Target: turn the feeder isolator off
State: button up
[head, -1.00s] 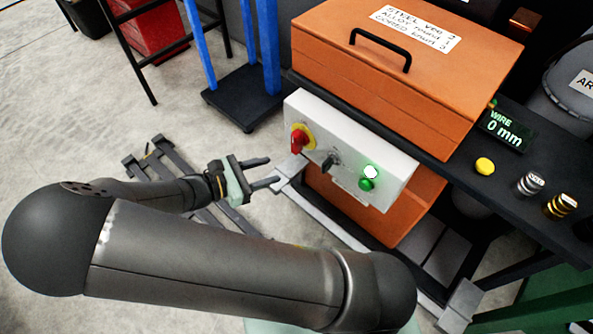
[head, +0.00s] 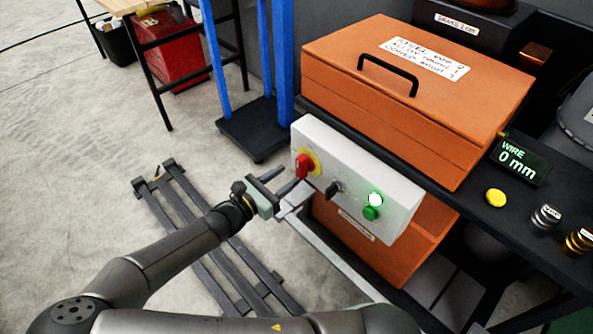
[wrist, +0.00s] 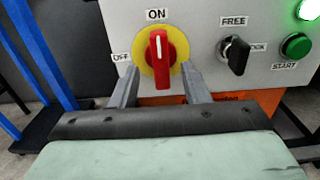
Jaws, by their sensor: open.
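The feeder isolator is a red rotary handle on a yellow round plate (wrist: 177,52), at the left end of a light grey control panel. It also shows in the head view (head: 303,166). In the wrist view its handle stands upright, with its white mark toward the ON label (wrist: 157,15). The OFF label (wrist: 121,58) is to its left. My gripper (head: 284,179) is open in front of the panel. In the wrist view its two fingers (wrist: 160,78) lie left and right of the handle's lower part. I cannot tell whether they touch it.
Right of the isolator are a black key switch (wrist: 235,54), a green START button (wrist: 296,45) and a lit green lamp (head: 375,199). An orange box (head: 410,100) sits above the panel. Blue posts (head: 282,60) stand behind left.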

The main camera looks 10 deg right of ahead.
aim_at(298, 168)
jog(key=shift+b+x, duration=0.3)
jog(key=shift+x, duration=2.1)
grip_shut()
